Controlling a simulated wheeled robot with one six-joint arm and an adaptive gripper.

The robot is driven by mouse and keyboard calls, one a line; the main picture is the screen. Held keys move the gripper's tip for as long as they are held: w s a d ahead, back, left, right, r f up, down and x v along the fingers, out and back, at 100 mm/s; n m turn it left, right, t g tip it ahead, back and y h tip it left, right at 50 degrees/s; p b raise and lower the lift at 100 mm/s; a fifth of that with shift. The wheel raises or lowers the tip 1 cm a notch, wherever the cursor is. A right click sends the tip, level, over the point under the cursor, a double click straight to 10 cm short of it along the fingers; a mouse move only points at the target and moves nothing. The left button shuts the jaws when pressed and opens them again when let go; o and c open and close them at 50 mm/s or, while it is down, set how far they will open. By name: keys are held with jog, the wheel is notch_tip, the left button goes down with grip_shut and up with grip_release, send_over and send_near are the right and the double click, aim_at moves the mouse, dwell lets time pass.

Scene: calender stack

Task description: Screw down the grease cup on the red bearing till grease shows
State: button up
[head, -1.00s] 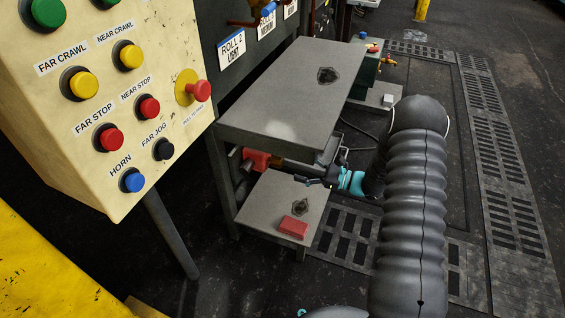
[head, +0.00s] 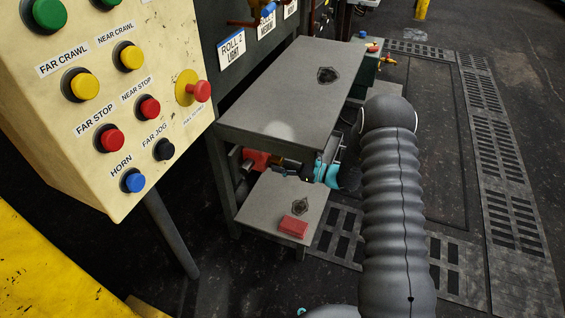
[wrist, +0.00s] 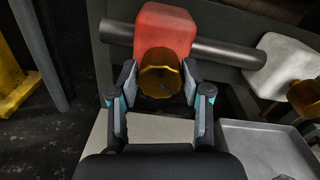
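The red bearing (wrist: 165,28) sits on a dark shaft at the top of the wrist view. In the head view the red bearing (head: 256,159) is under the grey bench top, partly hidden. My gripper (wrist: 160,80) is open, with one finger on each side of the cup. The fingertips are close to the cup's sides; contact is not clear. In the head view my gripper (head: 308,177) is partly hidden below the bench edge.
A white bearing (wrist: 283,62) with another brass cup (wrist: 304,97) is to the right on the shaft. A grey tray (wrist: 265,130) lies below it. The bench top (head: 290,85) overhangs my gripper. A red block (head: 293,226) lies on the lower shelf (head: 265,205).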

jog(key=c, duration=0.5)
jog(key=shift+m, duration=0.3)
jog(key=m, duration=0.3)
jog(key=shift+p, duration=0.35)
jog(key=shift+a+m+p, duration=0.15)
jog(key=shift+m+p, duration=0.25)
jog(key=shift+m, duration=1.7)
jog(key=shift+s, duration=0.1)
jog(key=o, duration=1.1)
jog(key=shift+a, duration=0.1)
jog(key=shift+d, duration=0.2)
